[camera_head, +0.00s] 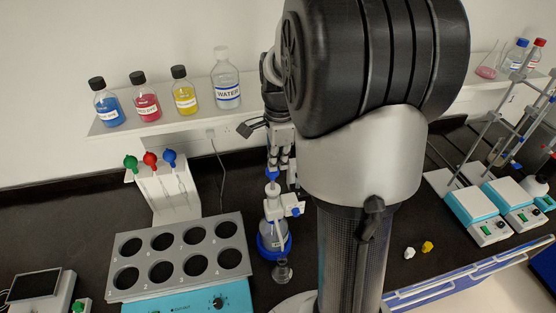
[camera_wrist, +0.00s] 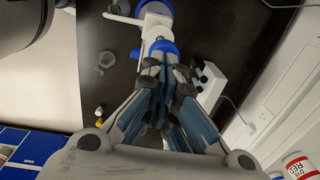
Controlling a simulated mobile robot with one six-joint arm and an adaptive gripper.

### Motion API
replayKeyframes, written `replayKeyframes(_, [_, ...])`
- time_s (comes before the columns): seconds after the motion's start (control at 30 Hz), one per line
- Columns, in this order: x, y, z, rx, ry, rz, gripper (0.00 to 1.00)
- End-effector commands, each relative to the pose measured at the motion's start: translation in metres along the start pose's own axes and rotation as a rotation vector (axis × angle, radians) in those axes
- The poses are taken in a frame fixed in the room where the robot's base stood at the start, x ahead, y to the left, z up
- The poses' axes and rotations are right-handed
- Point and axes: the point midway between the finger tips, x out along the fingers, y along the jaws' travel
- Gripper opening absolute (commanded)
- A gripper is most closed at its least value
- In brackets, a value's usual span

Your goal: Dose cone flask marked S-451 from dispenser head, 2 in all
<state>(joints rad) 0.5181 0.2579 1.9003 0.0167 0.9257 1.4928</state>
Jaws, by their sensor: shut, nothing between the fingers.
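The bottle-top dispenser has a white head (camera_head: 287,207) with a blue knob, on a clear bottle (camera_head: 271,238) with a blue base ring. A small clear cone flask (camera_head: 283,271) stands in front of the bottle, near the dispenser's spout; its label cannot be read. In the wrist view the flask (camera_wrist: 107,59) stands upright on the dark bench, below the white spout arm. My gripper (camera_head: 276,172) is shut and empty, pointing down over the dispenser's blue top (camera_wrist: 165,47). Whether the fingertips (camera_wrist: 168,88) touch that top cannot be told.
A grey rack with several round holes (camera_head: 182,287) stands at the left. The shelf (camera_head: 155,128) holds several bottles. Hotplates (camera_head: 478,215) stand at the right. White (camera_head: 409,252) and yellow (camera_head: 427,246) lumps lie on the bench.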

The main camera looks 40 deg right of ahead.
Motion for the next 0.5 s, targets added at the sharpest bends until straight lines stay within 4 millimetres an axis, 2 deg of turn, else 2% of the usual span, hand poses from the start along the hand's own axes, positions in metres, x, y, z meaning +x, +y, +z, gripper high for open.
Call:
replayKeyframes(0.13, [0.011, 0.001, 0.000, 0.000, 0.000, 0.001, 0.00])
replayKeyframes(0.33, [0.045, 0.003, -0.001, 0.000, 0.000, 0.002, 0.00])
replayKeyframes(0.5, [0.050, 0.003, -0.001, 0.000, 0.000, 0.001, 0.00])
